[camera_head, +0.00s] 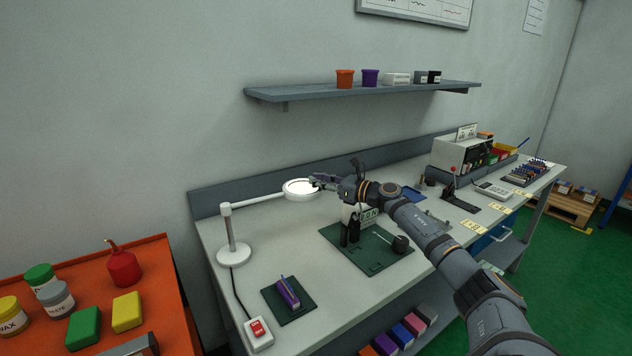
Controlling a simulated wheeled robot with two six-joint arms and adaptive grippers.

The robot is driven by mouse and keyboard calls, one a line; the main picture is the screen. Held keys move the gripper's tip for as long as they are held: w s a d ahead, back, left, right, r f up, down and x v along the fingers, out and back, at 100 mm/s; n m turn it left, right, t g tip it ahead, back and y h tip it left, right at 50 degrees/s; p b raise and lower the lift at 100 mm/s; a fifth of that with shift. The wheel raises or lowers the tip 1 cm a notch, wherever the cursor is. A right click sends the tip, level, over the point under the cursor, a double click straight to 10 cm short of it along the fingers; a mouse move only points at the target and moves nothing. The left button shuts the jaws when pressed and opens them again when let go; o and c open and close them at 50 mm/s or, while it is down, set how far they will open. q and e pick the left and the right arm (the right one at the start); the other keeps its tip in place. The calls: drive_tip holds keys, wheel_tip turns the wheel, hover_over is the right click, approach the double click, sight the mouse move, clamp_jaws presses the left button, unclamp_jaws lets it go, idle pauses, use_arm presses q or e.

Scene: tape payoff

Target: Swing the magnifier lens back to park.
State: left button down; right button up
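The magnifier lens (301,188) is a lit white ring at the end of a thin arm. The arm runs left to an upright post on a round white base (233,254) on the bench. The lens hangs over the back middle of the bench. My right gripper (319,182) reaches in from the right, its fingertips at the lens's right rim. They look to be at or touching the rim; whether they are closed on it is too small to tell. My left gripper is not in view.
A green mat (340,235) with dark fixtures lies below my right arm. A small mat with a purple item (289,290) and a red-switch box (258,334) are at the front left. A shelf (300,92) spans the wall above. An orange cart top (165,290) stands left.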

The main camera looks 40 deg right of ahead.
drive_tip(key=o, duration=0.3)
drive_tip(key=shift+s+d+f, duration=0.1)
drive_tip(key=shift+s+d, duration=0.05)
drive_tip(key=shift+d, duration=0.15)
drive_tip(key=shift+o, duration=0.2)
drive_tip(key=shift+a, duration=0.2)
wheel_tip(320, 180, up, 10)
drive_tip(key=shift+r, duration=0.1)
drive_tip(key=shift+d, duration=0.1)
